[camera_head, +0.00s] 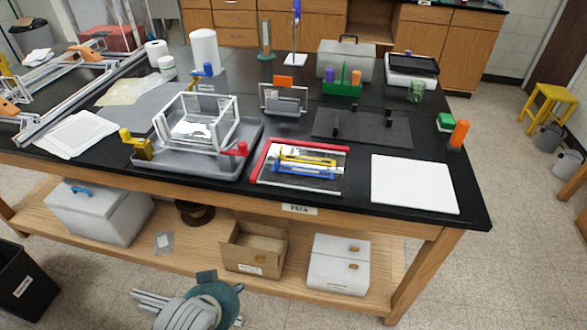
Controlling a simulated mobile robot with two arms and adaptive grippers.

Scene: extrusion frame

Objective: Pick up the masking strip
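I cannot make out the masking strip for certain. The red strips (262,160) along the left and top edges of a flat panel (300,186) near the table's front edge are one candidate. Yellow and blue bar clamps (305,160) lie across that panel. My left gripper (152,303), grey with a teal joint, is low at the bottom of the view, in front of the table and well away from the panel. Its fingers are small and overlap, so I cannot tell how far apart they are. I see nothing in it. My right gripper is not in view.
A white frame (228,108) stands in a grey tray (185,170) left of the panel. A white board (414,184) lies to its right and a dark mat (362,128) behind. An extrusion frame (90,95) stands at left. The lower shelf (210,255) holds boxes.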

